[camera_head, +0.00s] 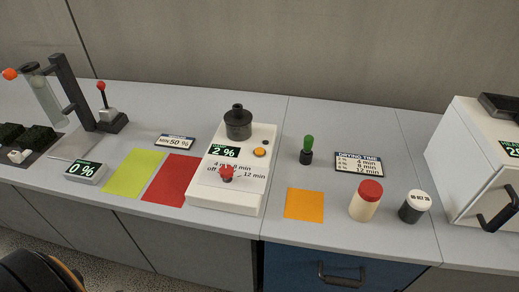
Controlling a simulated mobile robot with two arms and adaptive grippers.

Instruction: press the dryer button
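A white machine (223,206) stands on the counter at the middle, with a black lidded pot (238,124) on its back part. Its display (224,151) reads 2 %. A round orange button (260,152) sits on its top, right of the display, with nothing over it. A red dial (227,172) lies in front, among the marks off, 4, 8 and 12 min. The dial's setting is too small to tell. The time marks match the drying time sign (358,164) to the right. Neither gripper is in view.
Red (171,180) and yellow-green (133,173) mats lie left of the machine. Right of it are a green-handled stamp (307,148), an orange mat (304,204), a red-capped jar (366,201), a white-capped jar (414,207) and a white box (482,165) with a black handle.

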